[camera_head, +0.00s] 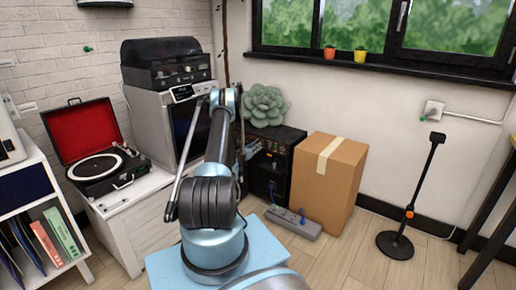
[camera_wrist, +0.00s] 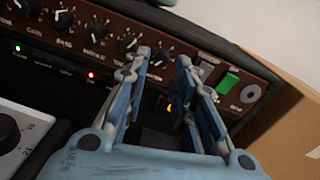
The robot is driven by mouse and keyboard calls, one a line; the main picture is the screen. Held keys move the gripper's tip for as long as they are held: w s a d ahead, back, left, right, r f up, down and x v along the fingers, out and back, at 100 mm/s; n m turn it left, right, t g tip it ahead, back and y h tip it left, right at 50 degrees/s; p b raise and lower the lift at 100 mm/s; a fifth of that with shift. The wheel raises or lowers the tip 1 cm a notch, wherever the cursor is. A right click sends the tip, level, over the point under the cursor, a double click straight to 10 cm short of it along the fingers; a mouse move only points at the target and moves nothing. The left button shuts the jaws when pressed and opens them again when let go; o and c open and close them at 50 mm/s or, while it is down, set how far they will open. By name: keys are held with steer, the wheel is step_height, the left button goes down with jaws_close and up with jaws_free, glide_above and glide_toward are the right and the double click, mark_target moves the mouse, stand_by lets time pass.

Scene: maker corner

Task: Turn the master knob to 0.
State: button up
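The amplifier (camera_head: 262,178) is a black box in the middle of the head view. Its brown control panel (camera_wrist: 80,50) fills the upper wrist view, with a row of dark knobs. Labels for gain, bass and middle are partly readable. The last knob (camera_wrist: 160,57) before the switches is partly visible between my fingers; I cannot read its label or pointer, so I cannot confirm it is the master knob. My gripper (camera_wrist: 163,57) is open, its two fingers apart on either side of this knob. I cannot tell whether they touch it.
A grey switch (camera_wrist: 206,68), a lit green switch (camera_wrist: 229,82) and a round jewel (camera_wrist: 250,93) lie right of the knobs. A cardboard box (camera_head: 326,180) stands close right of the amplifier. A plant (camera_head: 264,104) sits on top; a power strip (camera_head: 293,222) lies in front.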

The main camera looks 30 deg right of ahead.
steer(key=shift+v, duration=1.6)
